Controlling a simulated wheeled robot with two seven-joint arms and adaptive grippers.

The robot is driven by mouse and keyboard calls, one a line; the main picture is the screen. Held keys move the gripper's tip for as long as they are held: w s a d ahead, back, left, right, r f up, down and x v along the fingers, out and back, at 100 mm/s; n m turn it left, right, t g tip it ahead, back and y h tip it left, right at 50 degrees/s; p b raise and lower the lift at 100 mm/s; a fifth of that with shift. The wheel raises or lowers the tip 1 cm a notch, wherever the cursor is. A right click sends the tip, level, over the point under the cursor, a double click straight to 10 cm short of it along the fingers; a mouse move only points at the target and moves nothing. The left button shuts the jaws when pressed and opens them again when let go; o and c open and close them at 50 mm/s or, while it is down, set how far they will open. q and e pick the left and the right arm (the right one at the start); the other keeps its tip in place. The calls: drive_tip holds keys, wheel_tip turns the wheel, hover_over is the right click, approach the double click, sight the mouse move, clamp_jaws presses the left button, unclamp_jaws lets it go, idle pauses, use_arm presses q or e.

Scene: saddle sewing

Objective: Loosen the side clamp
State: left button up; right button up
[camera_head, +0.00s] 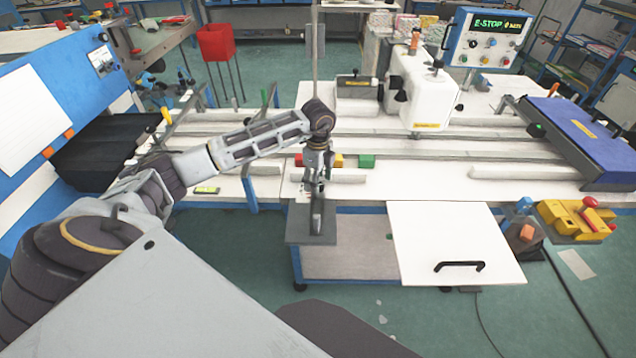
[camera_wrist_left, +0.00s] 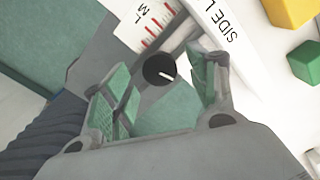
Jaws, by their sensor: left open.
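The side clamp's likely control is a round black knob (camera_wrist_left: 160,70) with a white pointer line, in the left wrist view. It sits beside a white scale (camera_wrist_left: 150,24) with red marks and the letters L and M. A white bar (camera_wrist_left: 222,32) with lettering starting "SIDE L" lies next to it. My left gripper (camera_wrist_left: 162,92) is open, with its green-padded fingers on either side of the knob in the picture; I cannot tell whether they touch it. In the head view my left gripper (camera_head: 317,190) points down over the table's front edge and hides the knob. My right gripper is not in view.
A grey plate (camera_head: 300,235) juts from the table front under my left gripper. A green block (camera_head: 367,161) and a yellow block (camera_head: 337,160) lie close by on the white table. An open white panel with a black handle (camera_head: 460,266) is to the right.

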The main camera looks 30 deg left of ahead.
use_arm(q)
wheel_tip(320, 180, up, 10)
drive_tip(key=shift+r, duration=0.15)
idle(0.4)
idle(0.6)
